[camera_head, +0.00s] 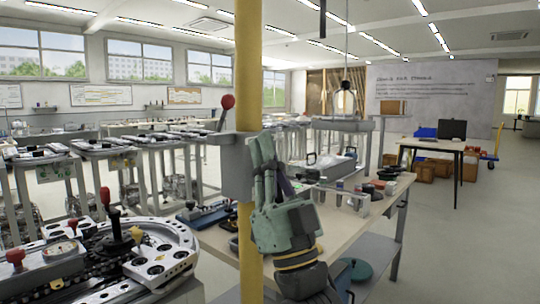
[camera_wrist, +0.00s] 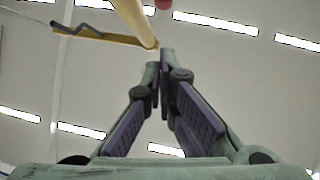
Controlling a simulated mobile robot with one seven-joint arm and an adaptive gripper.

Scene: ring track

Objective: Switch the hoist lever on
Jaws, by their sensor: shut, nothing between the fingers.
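A grey lever box (camera_head: 235,167) is mounted on a yellow post (camera_head: 248,60). The hoist lever stands up from the box's left side with a red ball knob (camera_head: 228,102) on top, leaning slightly right. My green gripper (camera_head: 264,142) points upward just right of the post and box, its fingertips below the knob's height. It is shut and empty. In the wrist view the fingertips (camera_wrist: 160,58) are together, the post (camera_wrist: 135,22) rises above them, and a small bit of the red knob (camera_wrist: 164,4) shows at the top edge. Whether the gripper touches the box, I cannot tell.
A workbench (camera_head: 220,238) with tools and small parts stands behind my gripper. A black-and-metal machine with several red-knobbed levers (camera_head: 115,243) fills the lower left. A desk with a monitor (camera_head: 452,131) is farther right. Open floor lies at the right.

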